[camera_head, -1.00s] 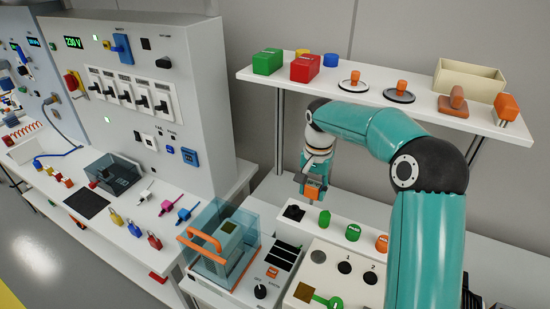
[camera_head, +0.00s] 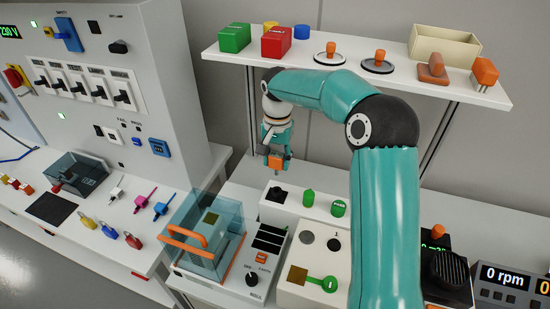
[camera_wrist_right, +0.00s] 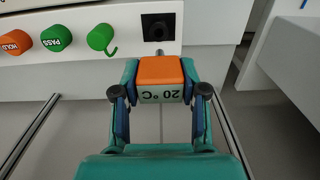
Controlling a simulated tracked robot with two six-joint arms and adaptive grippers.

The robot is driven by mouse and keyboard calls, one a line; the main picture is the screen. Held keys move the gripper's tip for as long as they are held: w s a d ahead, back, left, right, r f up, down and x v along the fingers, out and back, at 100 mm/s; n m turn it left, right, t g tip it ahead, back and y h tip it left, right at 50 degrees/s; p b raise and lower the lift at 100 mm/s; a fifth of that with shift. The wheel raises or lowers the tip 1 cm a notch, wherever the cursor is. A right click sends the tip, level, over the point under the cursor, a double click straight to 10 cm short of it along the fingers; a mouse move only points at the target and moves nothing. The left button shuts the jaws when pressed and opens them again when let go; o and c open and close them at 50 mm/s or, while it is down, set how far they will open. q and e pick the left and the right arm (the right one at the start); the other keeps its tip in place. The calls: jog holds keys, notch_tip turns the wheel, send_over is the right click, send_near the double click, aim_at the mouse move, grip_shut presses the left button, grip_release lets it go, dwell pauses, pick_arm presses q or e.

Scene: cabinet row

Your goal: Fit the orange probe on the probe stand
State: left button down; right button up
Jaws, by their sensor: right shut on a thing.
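The orange probe (camera_head: 277,162) is a block with an orange top and a pale side marked 20 °C. In the right wrist view the probe (camera_wrist_right: 161,71) sits between the fingers. My right gripper (camera_head: 275,158) is shut on it. The black socket on the white ledge, which looks like the probe stand (camera_head: 277,193), shows below the probe in the head view. In the right wrist view the stand (camera_wrist_right: 157,29) shows a dark hole, just beyond the probe. The two look apart; the exact gap is unclear. My left gripper is not in view.
Green knobs (camera_head: 308,197) stand along the ledge right of the stand. A clear-lidded box (camera_head: 208,238) with an orange handle stands at the front left. A shelf (camera_head: 350,78) with several items runs behind my right arm. The grey cabinet (camera_head: 150,60) is at left.

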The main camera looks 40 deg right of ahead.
aim_at(277, 172)
jog(key=shift+f+b, duration=1.65)
jog(key=shift+f, duration=0.95)
jog(key=shift+f+b, duration=1.4)
jog(key=shift+f, duration=0.55)
jog(key=o, duration=1.3)
jog(key=shift+o, duration=0.2)
jog(key=shift+r, duration=0.1)
notch_tip(277, 172, up, 12)
jog(key=shift+f, duration=0.15)
jog(key=shift+s, duration=0.1)
